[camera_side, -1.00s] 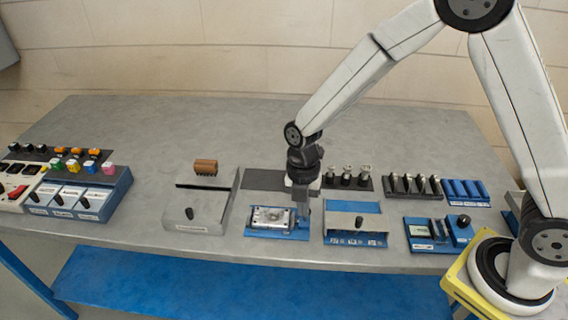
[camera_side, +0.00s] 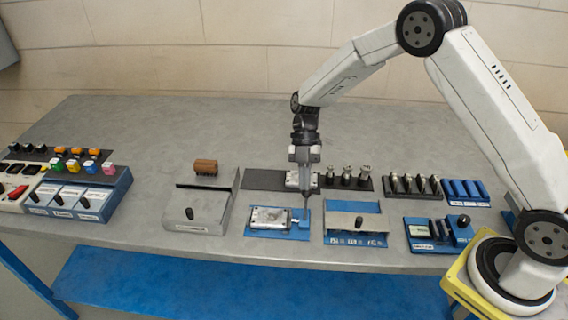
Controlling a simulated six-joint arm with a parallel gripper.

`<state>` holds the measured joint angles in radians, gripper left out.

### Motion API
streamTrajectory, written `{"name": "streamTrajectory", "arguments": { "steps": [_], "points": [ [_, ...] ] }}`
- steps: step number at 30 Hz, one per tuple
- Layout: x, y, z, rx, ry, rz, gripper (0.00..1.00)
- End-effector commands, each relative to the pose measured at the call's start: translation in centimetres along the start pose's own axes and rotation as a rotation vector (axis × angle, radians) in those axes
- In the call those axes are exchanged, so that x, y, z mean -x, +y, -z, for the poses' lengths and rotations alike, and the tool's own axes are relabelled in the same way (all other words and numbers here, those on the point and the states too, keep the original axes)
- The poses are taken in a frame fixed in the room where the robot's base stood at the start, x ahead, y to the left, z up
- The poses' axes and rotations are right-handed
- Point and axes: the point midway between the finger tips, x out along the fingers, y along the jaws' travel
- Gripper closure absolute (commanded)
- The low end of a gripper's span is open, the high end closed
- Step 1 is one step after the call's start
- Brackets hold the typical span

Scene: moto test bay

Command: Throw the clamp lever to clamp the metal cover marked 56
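The metal cover (camera_side: 268,217) is a silvery plate lying on a blue fixture (camera_side: 262,234) near the table's front edge. Its marking is too small to read. A blue block (camera_side: 300,226) sits at the fixture's right end. The clamp lever cannot be told apart clearly; a thin dark upright piece there merges with my fingertips. My gripper (camera_side: 306,205) points down just above this right end, beside the cover. Its fingers look narrow and overlap from this side, so any gap or grip between them is hidden.
A grey box with a black knob (camera_side: 195,214) stands to the left. A grey-topped blue fixture (camera_side: 352,222) stands close on the right. Dark posts (camera_side: 347,178) stand behind. The table's back left is clear.

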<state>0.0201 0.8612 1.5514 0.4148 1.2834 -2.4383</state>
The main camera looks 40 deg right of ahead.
Motion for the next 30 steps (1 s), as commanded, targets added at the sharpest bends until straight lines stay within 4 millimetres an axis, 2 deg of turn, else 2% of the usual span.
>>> {"name": "streamTrajectory", "arguments": {
  "steps": [8, 30],
  "points": [
    [-0.3, -0.1, 0.1, -0.002, 0.001, 0.005, 1.0],
    [1.1, -0.3, 1.1, -0.001, 0.0, 0.003, 1.0]
  ]
}}
